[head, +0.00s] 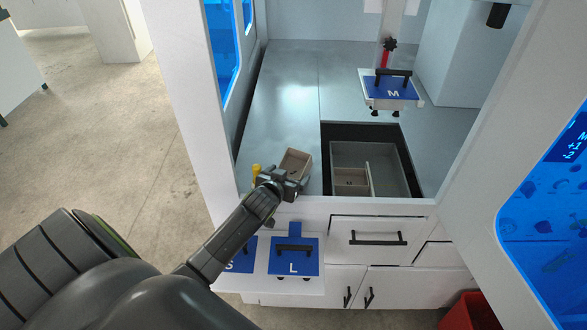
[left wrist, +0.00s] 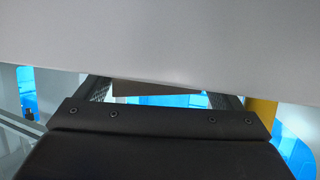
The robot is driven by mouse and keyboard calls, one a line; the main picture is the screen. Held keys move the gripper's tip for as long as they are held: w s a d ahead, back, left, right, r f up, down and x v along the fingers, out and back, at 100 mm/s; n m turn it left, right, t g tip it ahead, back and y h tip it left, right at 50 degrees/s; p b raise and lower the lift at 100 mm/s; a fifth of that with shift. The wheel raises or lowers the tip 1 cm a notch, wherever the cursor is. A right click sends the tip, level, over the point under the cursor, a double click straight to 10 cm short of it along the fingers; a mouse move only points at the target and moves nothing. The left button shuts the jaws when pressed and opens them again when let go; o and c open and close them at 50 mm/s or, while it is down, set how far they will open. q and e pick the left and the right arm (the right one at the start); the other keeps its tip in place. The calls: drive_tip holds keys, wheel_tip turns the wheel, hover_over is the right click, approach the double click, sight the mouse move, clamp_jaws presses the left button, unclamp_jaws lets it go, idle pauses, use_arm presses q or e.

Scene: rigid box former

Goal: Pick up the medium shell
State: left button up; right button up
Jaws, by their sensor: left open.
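A small grey-brown open box (head: 297,161), which seems to be a shell, stands on the grey worktop just left of the dark recess. No size mark shows on it. My left gripper (head: 292,184) is at its near side, by the worktop's front edge, with jaws open. I cannot tell whether it touches the box. In the left wrist view the two fingers (left wrist: 160,98) are spread apart, and a pale surface (left wrist: 160,45) fills the top and hides much beyond. A brownish-grey edge shows between the fingers. My right gripper is not in view.
The recess holds a grey tray (head: 385,158) with a smaller compartment (head: 350,181). A blue plate marked M (head: 390,90) hangs above it. A plate marked L (head: 293,258) and one marked S (head: 240,262) sit below the front edge. A yellow post (head: 256,172) stands beside my gripper.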

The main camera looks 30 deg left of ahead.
sight(298, 165)
use_arm(q)
drive_tip(key=shift+p+x, duration=0.3)
drive_tip(key=shift+x, duration=1.4)
drive_tip(key=c, duration=0.8)
